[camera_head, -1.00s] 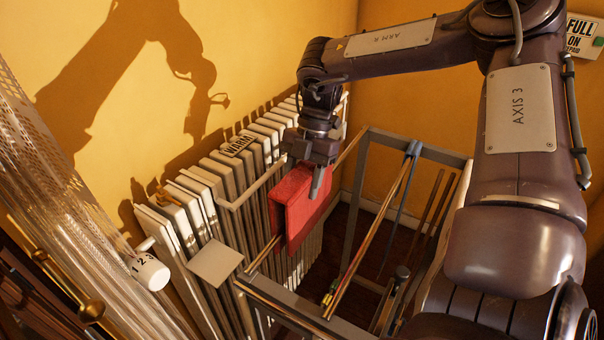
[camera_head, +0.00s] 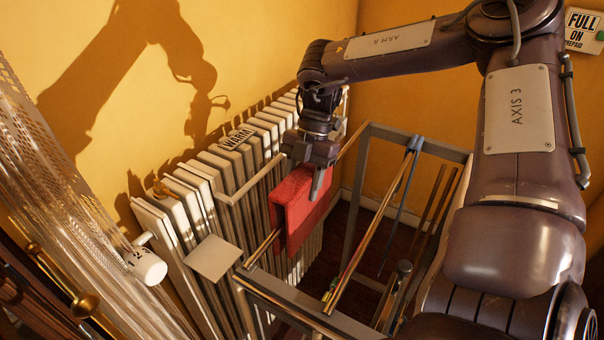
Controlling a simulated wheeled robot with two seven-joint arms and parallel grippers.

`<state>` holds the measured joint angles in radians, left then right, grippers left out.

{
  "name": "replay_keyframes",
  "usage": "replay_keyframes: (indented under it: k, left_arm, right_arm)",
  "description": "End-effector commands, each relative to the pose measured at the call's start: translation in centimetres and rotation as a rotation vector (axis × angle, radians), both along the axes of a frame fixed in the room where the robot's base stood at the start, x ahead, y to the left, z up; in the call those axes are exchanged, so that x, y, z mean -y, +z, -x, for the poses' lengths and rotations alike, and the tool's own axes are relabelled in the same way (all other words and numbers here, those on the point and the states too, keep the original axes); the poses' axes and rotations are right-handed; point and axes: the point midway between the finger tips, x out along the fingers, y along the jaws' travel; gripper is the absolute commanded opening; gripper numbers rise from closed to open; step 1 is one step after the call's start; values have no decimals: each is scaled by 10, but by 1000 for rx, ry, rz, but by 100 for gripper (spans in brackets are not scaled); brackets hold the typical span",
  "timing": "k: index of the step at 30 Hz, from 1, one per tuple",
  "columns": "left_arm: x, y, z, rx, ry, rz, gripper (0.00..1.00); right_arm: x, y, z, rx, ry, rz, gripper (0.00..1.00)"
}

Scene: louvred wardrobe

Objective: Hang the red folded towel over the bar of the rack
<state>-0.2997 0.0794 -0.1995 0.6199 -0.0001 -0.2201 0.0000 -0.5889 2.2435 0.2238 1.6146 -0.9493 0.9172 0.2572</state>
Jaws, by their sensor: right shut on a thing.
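The red folded towel (camera_head: 297,208) is in the middle of the head view, in front of the radiator. My right gripper (camera_head: 318,178) is shut on its upper edge from above. The towel hangs down at the left bar (camera_head: 262,249) of the metal rack (camera_head: 362,180). That bar passes behind or under the towel, and the bar shows on both sides of it. My left gripper is not in view.
A white radiator (camera_head: 205,205) with a WARM label runs along the yellow wall, close behind the towel. Another rack bar (camera_head: 372,235) lies to the right, with a blue-grey item (camera_head: 404,185) beyond it. A white numbered knob (camera_head: 148,267) and louvred panel are at left.

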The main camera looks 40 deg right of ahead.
Motion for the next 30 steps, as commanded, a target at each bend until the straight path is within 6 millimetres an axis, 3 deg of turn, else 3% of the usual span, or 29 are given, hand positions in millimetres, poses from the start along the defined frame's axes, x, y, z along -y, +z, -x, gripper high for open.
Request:
replay_keyframes:
  k: [30]
  left_arm:
    - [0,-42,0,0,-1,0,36]
  right_arm:
    - [0,-51,0,0,1,0,7]
